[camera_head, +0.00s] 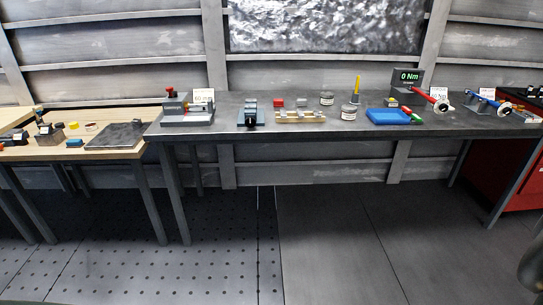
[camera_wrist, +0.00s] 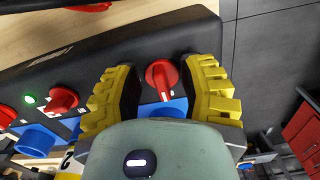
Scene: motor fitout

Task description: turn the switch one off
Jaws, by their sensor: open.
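In the wrist view a red rotary switch (camera_wrist: 161,78) sits on a black panel (camera_wrist: 130,48). My gripper (camera_wrist: 160,70) is open, with one yellow finger on each side of this switch. Dark pads face the knob; I cannot tell whether they touch it. A second red knob (camera_wrist: 62,98) is to the left, beside a lit green lamp (camera_wrist: 30,99). Another red knob (camera_wrist: 6,116) is cut by the left edge. I cannot read which one is switch one. The head view does not clearly show the panel or my gripper.
Blue round parts (camera_wrist: 36,140) stand below the knobs in the wrist view. A red drawer cabinet (camera_wrist: 303,140) is at the right. In the head view, a long dark bench (camera_head: 290,133) holds several tools and parts, and the floor (camera_head: 330,235) before it is clear.

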